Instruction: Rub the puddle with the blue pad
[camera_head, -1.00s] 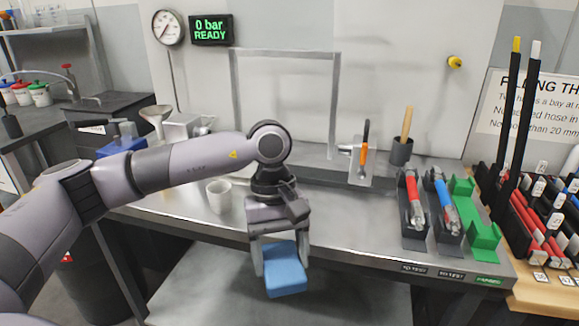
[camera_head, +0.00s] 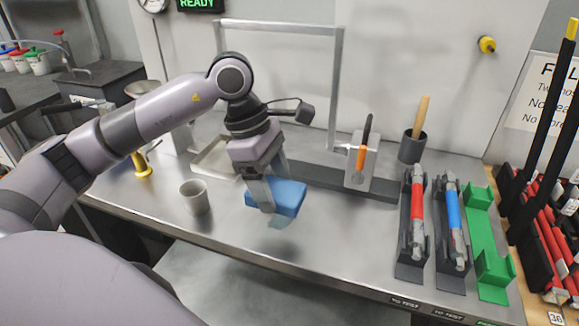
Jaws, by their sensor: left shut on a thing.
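My left gripper (camera_head: 268,195) is shut on the blue pad (camera_head: 291,199). It holds the pad tilted over the middle of the metal bench (camera_head: 330,245), close to the top; I cannot tell whether they touch. A pale bluish patch (camera_head: 281,221) shows on the bench just under the pad's front edge. It may be the puddle or a reflection; the pad hides part of it. My right gripper is not in view.
A grey cup (camera_head: 195,197) stands left of the pad, with a shallow tray (camera_head: 213,158) behind it. A metal frame (camera_head: 335,95) rises behind the gripper. Red (camera_head: 417,215) and blue (camera_head: 454,218) tools lie in holders at right. The bench front is clear.

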